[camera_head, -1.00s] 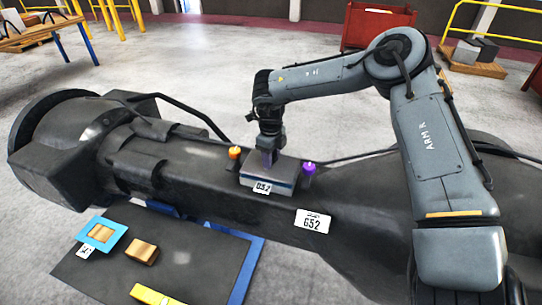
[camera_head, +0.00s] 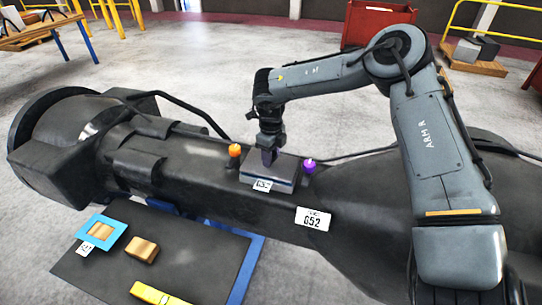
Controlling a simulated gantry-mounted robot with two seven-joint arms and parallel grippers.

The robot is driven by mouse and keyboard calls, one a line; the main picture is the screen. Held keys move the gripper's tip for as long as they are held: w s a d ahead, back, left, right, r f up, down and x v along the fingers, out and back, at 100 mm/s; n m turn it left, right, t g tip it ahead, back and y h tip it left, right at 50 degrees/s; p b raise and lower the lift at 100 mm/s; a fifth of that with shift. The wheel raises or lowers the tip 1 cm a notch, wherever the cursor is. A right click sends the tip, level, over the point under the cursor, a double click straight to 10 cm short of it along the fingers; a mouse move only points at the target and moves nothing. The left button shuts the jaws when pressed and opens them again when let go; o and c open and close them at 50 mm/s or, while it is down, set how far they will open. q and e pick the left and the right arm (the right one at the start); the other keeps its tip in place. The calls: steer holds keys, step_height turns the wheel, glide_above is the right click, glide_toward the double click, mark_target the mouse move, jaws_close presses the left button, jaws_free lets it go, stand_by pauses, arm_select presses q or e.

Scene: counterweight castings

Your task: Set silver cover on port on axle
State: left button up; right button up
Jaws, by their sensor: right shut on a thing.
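The silver cover (camera_head: 285,169) is a flat grey block with a small white label on its front. It is at the middle of the long dark axle (camera_head: 205,163), between an orange knob (camera_head: 235,150) on its left and a purple knob (camera_head: 309,166) on its right. My right gripper (camera_head: 269,157) points down from above and is shut on the cover's top. The port is not visible; the area under the cover is hidden. I cannot tell whether the cover's underside touches the axle. My left gripper is not in view.
A dark mat (camera_head: 195,270) in front of the axle carries a blue frame (camera_head: 118,230), a tan block (camera_head: 142,249) and a yellow bar (camera_head: 152,293). A white plate (camera_head: 313,219) marks the axle's side. A red bin (camera_head: 360,25) stands behind on open floor.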

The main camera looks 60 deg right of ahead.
steer(key=shift+f+b, duration=0.45)
steer(key=shift+f, duration=0.15)
stand_by(0.7)
steer(key=o, duration=1.1)
steer(key=shift+o, duration=0.2)
